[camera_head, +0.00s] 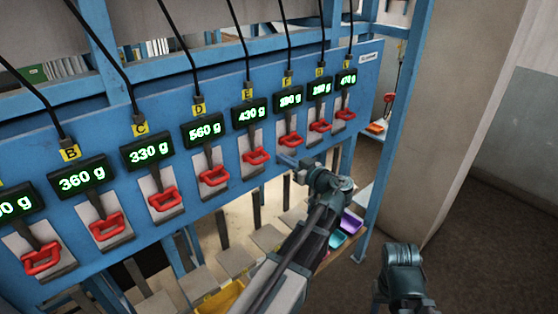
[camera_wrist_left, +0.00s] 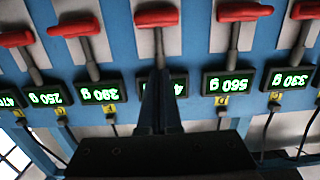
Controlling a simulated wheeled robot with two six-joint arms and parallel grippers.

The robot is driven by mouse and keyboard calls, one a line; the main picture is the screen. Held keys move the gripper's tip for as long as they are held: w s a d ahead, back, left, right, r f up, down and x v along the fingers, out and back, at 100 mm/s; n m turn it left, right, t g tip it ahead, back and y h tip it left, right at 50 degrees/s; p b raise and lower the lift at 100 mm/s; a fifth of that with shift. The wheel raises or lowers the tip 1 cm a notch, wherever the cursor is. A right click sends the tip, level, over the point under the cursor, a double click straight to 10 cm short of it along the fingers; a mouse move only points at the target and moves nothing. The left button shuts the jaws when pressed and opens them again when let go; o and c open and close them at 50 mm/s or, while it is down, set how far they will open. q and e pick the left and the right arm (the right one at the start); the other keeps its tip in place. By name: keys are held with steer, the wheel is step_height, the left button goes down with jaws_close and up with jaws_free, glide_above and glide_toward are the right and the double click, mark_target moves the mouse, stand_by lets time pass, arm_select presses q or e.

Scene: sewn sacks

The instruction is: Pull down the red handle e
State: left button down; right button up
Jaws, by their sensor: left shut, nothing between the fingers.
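The red handle e (camera_head: 256,155) hangs on a pale plate below the 430 g display and the yellow E tag. It also shows at the top of the left wrist view (camera_wrist_left: 157,17), which is upside down. My left gripper (camera_head: 283,158) is just right of handle e in the head view. In the left wrist view its fingers (camera_wrist_left: 160,74) are together and empty, pointing toward handle e and covering part of its display. I cannot tell whether they touch the handle. The fingers of my right gripper do not show.
Similar red handles hang on both sides, including D (camera_head: 214,176) and F (camera_head: 291,139). The blue panel (camera_head: 210,205) carries displays and black cables. Below stand pale plates and a purple bin (camera_head: 351,221). Open floor lies right, beside a pale column (camera_head: 440,130).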

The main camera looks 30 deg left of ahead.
arm_select(q)
steer(key=b, duration=0.1)
glide_above(262, 160)
steer(key=d, duration=0.2)
steer(key=f, duration=0.1)
steer(key=shift+s+f+b, duration=0.2)
steer(key=shift+f+b, duration=0.7)
steer(key=shift+s+f+b, duration=0.15)
steer(key=shift+f+b, duration=0.7)
steer(key=shift+f, duration=0.05)
steer(key=shift+d+f, duration=0.1)
step_height(262, 160, down, 6)
steer(key=b, duration=0.5)
steer(key=shift+r+b, duration=0.25)
steer(key=shift+b, duration=0.05)
steer(key=r+p, duration=0.4)
steer(key=shift+s+d+r, duration=0.1)
steer(key=shift+s+d, duration=0.05)
steer(key=shift+d, duration=0.05)
steer(key=v, duration=1)
steer(key=shift+p, duration=0.35)
